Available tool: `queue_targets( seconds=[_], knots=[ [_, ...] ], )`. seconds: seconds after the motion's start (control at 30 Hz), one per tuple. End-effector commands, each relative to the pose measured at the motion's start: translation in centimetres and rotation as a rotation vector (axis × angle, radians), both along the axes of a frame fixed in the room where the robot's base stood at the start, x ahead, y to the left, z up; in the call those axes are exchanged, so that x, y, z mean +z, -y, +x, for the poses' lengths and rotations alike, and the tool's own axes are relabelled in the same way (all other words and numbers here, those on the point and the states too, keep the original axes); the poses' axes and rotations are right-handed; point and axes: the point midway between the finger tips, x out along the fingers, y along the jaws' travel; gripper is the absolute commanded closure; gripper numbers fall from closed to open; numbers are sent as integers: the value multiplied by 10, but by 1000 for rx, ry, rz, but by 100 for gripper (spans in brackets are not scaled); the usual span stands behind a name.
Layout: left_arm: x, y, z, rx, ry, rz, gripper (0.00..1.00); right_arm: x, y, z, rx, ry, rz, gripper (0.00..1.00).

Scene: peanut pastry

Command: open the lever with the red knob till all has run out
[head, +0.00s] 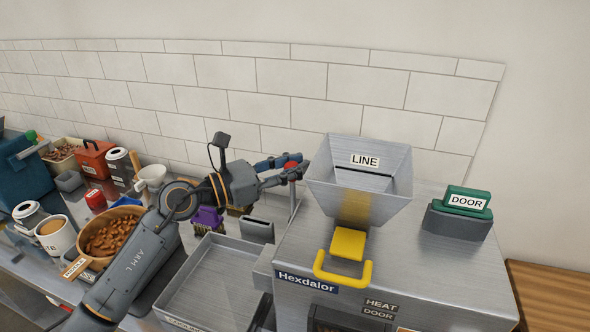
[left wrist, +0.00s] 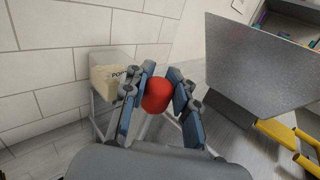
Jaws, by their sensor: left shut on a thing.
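The red knob (head: 291,165) is at the left side of the grey metal hopper (head: 320,180), which is labelled LINE and sits on the Hexdalor machine (head: 400,260). My left gripper (head: 285,170) reaches it from the left and is shut on the knob. In the left wrist view, the red knob (left wrist: 157,95) sits between the two blue-grey fingers of my left gripper (left wrist: 158,92). The lever below the knob is mostly hidden. A yellowish patch shows on the hopper's lower front. My right gripper is in neither view.
A yellow handle (head: 345,268) is on the machine's front, and a green DOOR block (head: 467,200) stands at right. A metal tray (head: 215,285) lies left of the machine. A pan of brown pieces (head: 113,237) and mugs crowd the left counter. A tiled wall is behind.

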Motion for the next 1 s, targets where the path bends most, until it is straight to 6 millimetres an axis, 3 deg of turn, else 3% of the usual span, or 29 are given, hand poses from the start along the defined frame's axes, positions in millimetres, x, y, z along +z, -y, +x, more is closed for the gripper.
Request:
queue_targets(
  seconds=[0.03, 0.3, 0.5, 1.0],
  knots=[
    [-8, -3, -3, 3, 20, -8, 100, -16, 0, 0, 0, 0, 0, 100],
    [-16, -10, -25, 4, 165, -56, 100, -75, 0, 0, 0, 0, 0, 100],
    [-18, -16, -42, 4, 274, -93, 100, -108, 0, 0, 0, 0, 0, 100],
    [-28, -27, -73, 5, 295, -96, 100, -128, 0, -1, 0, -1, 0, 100]
  ],
)
